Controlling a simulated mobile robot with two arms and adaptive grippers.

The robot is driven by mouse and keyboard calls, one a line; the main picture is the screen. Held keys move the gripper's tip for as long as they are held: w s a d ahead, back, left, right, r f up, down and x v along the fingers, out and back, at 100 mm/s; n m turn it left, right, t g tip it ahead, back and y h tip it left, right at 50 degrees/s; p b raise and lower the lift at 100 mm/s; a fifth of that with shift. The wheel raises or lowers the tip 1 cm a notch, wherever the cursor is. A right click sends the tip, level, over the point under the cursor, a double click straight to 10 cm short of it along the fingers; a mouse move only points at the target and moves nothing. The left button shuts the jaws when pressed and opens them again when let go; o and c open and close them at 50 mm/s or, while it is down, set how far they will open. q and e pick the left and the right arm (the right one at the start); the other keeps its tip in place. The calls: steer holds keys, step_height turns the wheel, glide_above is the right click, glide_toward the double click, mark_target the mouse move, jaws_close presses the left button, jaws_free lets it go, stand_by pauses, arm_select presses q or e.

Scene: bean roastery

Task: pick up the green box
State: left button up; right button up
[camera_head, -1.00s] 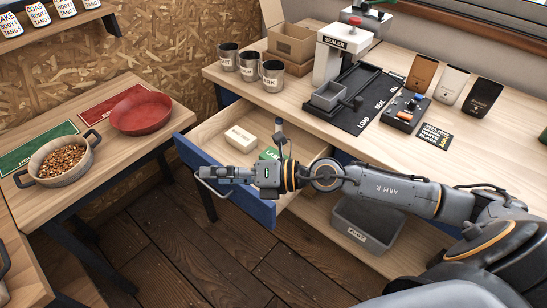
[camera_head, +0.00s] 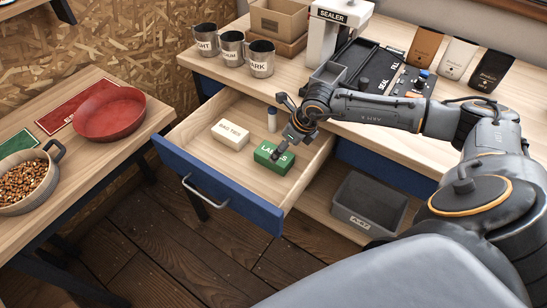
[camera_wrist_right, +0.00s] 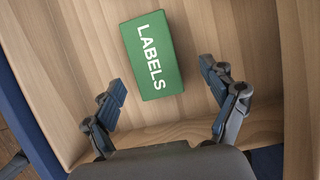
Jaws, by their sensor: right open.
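The green box (camera_head: 272,157), marked LABELS, lies in the open drawer (camera_head: 225,178), near the drawer's right side. My right gripper (camera_head: 284,128) is over the drawer, just behind and above the green box. In the right wrist view the green box (camera_wrist_right: 152,55) lies ahead of the spread fingers of my right gripper (camera_wrist_right: 167,88), with its near end close to the gap between them. The gripper is open and empty. My left gripper is not in view.
A white BAG TIES box (camera_head: 231,134) lies left of the green box in the drawer. A small bluish cylinder (camera_head: 272,119) stands behind them. Metal cups (camera_head: 232,48) and the sealer (camera_head: 328,28) stand on the bench above. A grey bin (camera_head: 368,207) is on the lower shelf.

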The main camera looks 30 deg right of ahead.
steer(key=shift+w+a+f+b, duration=0.1)
steer(key=shift+a+f+b, duration=0.1)
steer(key=shift+f, duration=0.2)
steer(key=shift+w+a+f+b, duration=0.1)
steer(key=shift+f+b, duration=0.05)
steer(key=shift+f, duration=0.2)
steer(key=b+x, duration=0.2)
steer(key=x, duration=0.2)
steer(key=shift+s+a, duration=0.1)
steer(key=shift+a, duration=0.1)
steer(key=shift+f, duration=0.1)
steer(key=c, duration=1.3)
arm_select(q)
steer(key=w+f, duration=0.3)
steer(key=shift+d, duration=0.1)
